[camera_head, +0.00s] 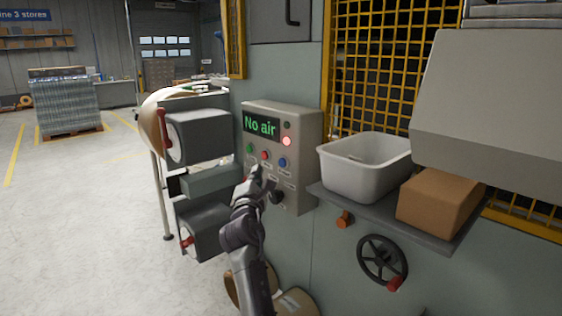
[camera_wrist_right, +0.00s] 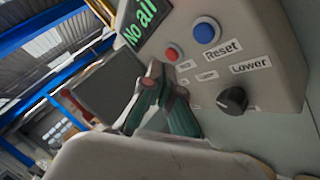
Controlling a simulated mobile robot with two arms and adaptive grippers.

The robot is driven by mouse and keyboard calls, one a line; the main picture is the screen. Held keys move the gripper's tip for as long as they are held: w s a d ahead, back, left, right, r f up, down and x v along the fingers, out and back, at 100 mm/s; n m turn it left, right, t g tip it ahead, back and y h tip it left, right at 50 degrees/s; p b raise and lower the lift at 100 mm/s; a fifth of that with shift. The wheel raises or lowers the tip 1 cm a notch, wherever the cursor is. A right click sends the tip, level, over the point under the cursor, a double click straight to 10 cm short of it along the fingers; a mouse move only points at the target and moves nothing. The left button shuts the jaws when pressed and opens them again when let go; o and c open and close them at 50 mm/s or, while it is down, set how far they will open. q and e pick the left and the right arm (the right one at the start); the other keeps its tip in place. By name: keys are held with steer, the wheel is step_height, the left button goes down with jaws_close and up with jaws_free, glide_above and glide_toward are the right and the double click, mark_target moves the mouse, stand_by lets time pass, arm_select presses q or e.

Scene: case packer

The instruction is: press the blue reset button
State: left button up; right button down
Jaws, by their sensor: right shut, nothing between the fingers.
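The blue reset button (camera_head: 283,162) is on the right of the button row on the grey control box (camera_head: 310,140). In the right wrist view the blue button (camera_wrist_right: 206,31) sits above a label reading "Reset". My right gripper (camera_head: 257,171) is shut and empty, in front of the lower part of the box, below and left of the blue button. In the right wrist view its fingertips (camera_wrist_right: 155,72) are left of and below the blue button, apart from it in the picture. My left gripper is not in view.
A red button (camera_head: 264,155) and a green button (camera_head: 250,148) share the row. The display (camera_head: 261,127) reads "No air"; a red lamp (camera_head: 287,141) glows. A black knob (camera_head: 276,197) is below. A white bin (camera_head: 365,170) and cardboard box (camera_head: 440,203) stand on a shelf right.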

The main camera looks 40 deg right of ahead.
mark_target(283, 163)
steer(key=shift+w+d+p, duration=0.2)
steer(key=shift+d+p, duration=0.4)
steer(key=shift+d, duration=2)
steer(key=shift+d, duration=0.1)
steer(key=shift+d, duration=0.3)
steer(key=shift+d, duration=0.45)
steer(key=shift+a, duration=0.85)
